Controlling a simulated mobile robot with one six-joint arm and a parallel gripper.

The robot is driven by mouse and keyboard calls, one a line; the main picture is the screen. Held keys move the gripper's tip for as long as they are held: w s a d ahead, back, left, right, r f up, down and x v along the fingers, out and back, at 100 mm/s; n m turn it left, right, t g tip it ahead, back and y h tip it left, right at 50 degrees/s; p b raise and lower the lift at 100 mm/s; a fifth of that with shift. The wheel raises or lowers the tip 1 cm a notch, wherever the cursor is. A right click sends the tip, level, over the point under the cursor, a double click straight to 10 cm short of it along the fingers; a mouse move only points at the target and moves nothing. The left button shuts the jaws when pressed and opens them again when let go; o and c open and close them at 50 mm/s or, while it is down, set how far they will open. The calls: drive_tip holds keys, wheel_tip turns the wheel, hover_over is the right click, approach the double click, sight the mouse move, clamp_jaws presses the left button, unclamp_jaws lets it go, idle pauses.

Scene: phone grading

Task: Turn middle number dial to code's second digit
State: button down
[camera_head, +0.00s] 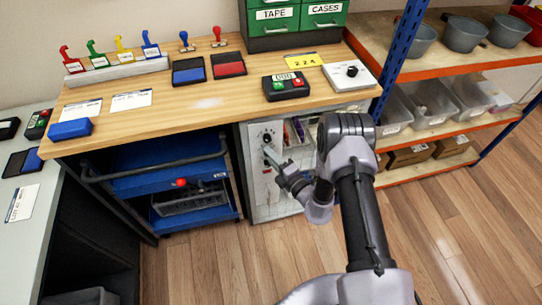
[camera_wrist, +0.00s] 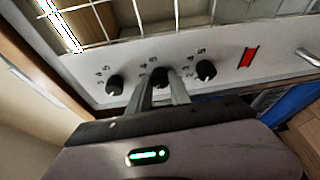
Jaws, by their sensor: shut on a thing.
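Three black number dials sit in a row on a pale panel, seen in the wrist view: one on the left (camera_wrist: 115,85), the middle number dial (camera_wrist: 159,77) and one on the right (camera_wrist: 205,70). My gripper (camera_wrist: 163,88) has its two fingers on either side of the middle dial and is shut on it. Small digits are printed around the dials, too blurred to read surely. In the head view my gripper (camera_head: 269,153) reaches the cabinet front under the bench. One dial (camera_head: 267,138) shows just above it; the others are hidden. A yellow card (camera_head: 303,61) on the bench reads 224.
A wire mesh window (camera_wrist: 140,15) borders the dials in the wrist view. A red marker (camera_wrist: 246,57) and a metal handle (camera_wrist: 308,57) lie to their right. A blue cart (camera_head: 185,180) stands left of the cabinet. The wooden floor (camera_head: 460,230) at right is clear.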

drive_tip(key=c, duration=1.2)
unclamp_jaws()
drive_tip(key=p+v, duration=0.5)
drive_tip(key=v, duration=1.2)
drive_tip(key=shift+s+d+f, duration=0.1)
drive_tip(key=shift+s+d, duration=0.05)
drive_tip(key=shift+s, duration=0.1)
